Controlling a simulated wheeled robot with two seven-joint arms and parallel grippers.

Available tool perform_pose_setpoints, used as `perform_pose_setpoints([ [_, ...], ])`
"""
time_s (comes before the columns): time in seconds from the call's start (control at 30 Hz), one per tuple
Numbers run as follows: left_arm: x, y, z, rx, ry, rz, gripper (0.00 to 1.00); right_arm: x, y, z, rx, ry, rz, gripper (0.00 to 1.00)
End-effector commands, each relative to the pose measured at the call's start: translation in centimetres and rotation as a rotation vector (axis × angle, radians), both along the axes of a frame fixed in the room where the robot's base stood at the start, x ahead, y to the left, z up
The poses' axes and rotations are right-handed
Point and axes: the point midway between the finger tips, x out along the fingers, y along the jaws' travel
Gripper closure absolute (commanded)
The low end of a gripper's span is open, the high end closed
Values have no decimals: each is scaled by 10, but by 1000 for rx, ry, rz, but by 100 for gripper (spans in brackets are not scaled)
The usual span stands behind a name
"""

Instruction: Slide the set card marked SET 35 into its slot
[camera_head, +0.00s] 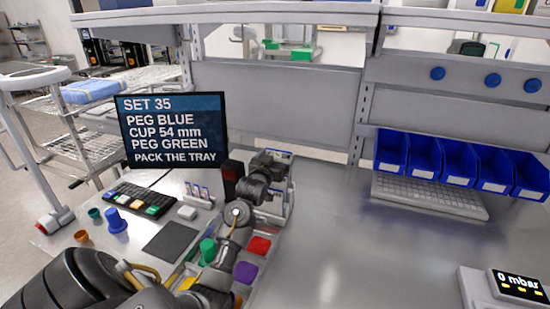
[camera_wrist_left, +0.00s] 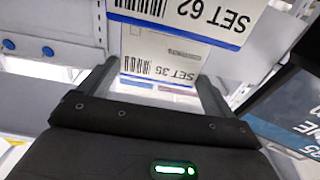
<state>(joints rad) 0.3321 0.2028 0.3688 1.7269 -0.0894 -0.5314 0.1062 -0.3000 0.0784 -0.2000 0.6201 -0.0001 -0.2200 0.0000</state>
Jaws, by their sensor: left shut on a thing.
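The set card marked SET 35 (camera_wrist_left: 160,58) is white with a barcode and a blue band. It shows upside down between the two fingers of my left gripper (camera_wrist_left: 157,88), which is shut on it. Just beyond it in the left wrist view is a card marked SET 62 (camera_wrist_left: 185,14). In the head view my left gripper (camera_head: 277,162) is at the grey rack (camera_head: 288,196) behind the tray. The arm and gripper hide much of the rack, and I cannot make out the slot. My right gripper is in neither view.
A screen (camera_head: 170,128) reads SET 35. A tray with coloured pieces (camera_head: 245,272) lies under my left arm. A small card stand (camera_head: 199,196), keyboard (camera_head: 140,199) and dark mat (camera_head: 170,242) are left of it. Blue bins (camera_head: 424,158) stand at right; the middle right bench is clear.

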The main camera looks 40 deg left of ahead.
Motion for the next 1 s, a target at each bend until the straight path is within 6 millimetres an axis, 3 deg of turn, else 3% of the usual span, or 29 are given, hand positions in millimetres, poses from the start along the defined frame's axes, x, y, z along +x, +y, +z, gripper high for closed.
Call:
perform_pose_setpoints([
  [1.0,0,0,-21,0,1,0,44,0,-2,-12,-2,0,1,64],
])
